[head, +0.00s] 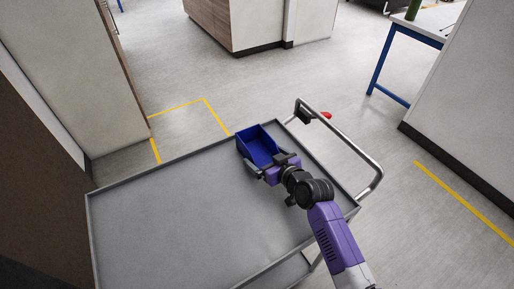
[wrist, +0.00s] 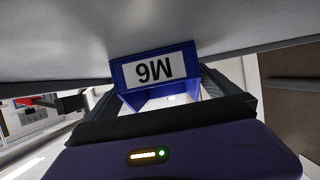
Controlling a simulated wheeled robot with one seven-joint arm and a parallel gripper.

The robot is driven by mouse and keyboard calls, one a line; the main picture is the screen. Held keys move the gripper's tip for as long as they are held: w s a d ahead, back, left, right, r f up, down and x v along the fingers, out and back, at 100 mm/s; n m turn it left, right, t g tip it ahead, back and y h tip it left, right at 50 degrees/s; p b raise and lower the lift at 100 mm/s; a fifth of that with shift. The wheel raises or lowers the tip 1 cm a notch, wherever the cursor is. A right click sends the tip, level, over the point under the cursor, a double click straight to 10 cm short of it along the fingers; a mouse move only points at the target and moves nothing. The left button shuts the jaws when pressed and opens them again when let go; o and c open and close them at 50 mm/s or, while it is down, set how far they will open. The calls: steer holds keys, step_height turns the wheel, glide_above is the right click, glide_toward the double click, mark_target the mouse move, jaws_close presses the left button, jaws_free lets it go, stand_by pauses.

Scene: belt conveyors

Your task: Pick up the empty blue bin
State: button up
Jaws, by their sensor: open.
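The blue bin (head: 256,140) sits on the grey cart top near its far right corner, and no contents show inside it. In the wrist view the bin (wrist: 189,51) appears upside down, with a white label reading M6 on the wall facing me. My gripper (head: 267,161) is open at the bin's near end. One finger lies to each side of that end, and in the wrist view my gripper (wrist: 163,86) spans the labelled wall. I cannot tell whether the fingers touch the bin.
The cart (head: 180,215) has a low raised rim and a bare top to the left of the bin. Its metal push handle (head: 345,145) rises at the right. A blue-legged table (head: 384,62) stands at the upper right. Open floor lies beyond the cart.

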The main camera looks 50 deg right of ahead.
steer(key=shift+w+d+f, duration=0.15)
steer(key=shift+w+f, duration=0.15)
steer(key=shift+w, duration=0.25)
steer(key=c, duration=1.3)
steer(key=shift+o, duration=0.2)
steer(key=shift+r, duration=0.1)
step_height(320, 180, up, 20)
